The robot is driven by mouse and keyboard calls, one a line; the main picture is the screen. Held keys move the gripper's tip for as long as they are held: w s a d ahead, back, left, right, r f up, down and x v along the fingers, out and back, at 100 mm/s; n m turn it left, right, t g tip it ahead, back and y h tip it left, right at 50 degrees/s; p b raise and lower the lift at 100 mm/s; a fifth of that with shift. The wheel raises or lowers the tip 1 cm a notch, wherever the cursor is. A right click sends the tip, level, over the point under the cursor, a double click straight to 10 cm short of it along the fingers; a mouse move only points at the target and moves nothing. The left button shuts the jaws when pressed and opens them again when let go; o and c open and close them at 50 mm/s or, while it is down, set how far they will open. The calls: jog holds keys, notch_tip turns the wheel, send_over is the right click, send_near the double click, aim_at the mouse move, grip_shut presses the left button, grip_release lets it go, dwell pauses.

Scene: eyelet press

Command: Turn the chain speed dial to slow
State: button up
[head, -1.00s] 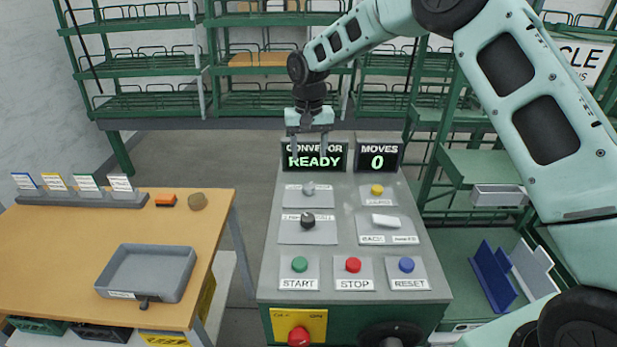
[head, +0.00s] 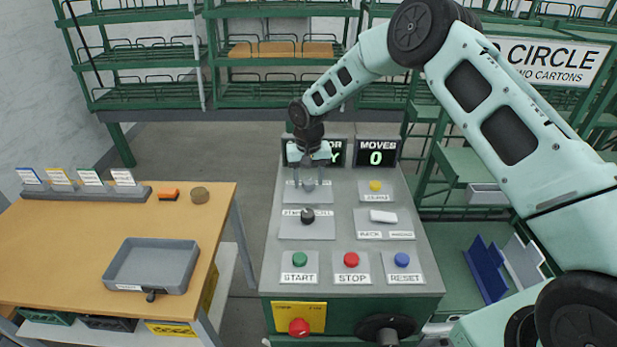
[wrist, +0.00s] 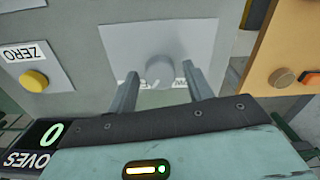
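A grey round knob (head: 309,184) sits on the upper left plate of the sloped control panel. It also shows in the wrist view (wrist: 160,70). A black knob (head: 308,216) sits on the plate below it. I cannot read their labels well enough to tell which is the chain speed dial. My gripper (head: 308,182) is open and points down at the grey knob. In the wrist view the two fingers (wrist: 160,84) stand apart, one on each side of the grey knob, with gaps. I cannot tell how far down they reach. The fingers and gripper body partly hide its label.
The panel also bears a yellow button (head: 375,186), a white switch (head: 383,216), and green (head: 300,259), red (head: 351,259) and blue (head: 402,260) buttons. The displays (head: 376,152) stand behind. A wooden table (head: 70,240) with a grey tray (head: 120,262) is left.

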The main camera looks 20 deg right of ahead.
jog(key=c, duration=0.8)
jog(key=shift+o, duration=0.2)
jog(key=n+b, duration=0.2)
jog(key=n, duration=0.1)
jog(key=shift+f, duration=0.1)
jog(key=n+b, duration=0.1)
jog(key=n, duration=0.2)
jog(key=shift+n, duration=0.3)
jog(key=n+b, duration=0.1)
jog(key=n, duration=0.2)
jog(key=shift+n, duration=0.3)
jog(key=shift+n+b, duration=0.35)
jog(key=shift+n, duration=1.45)
jog(key=shift+w, duration=0.1)
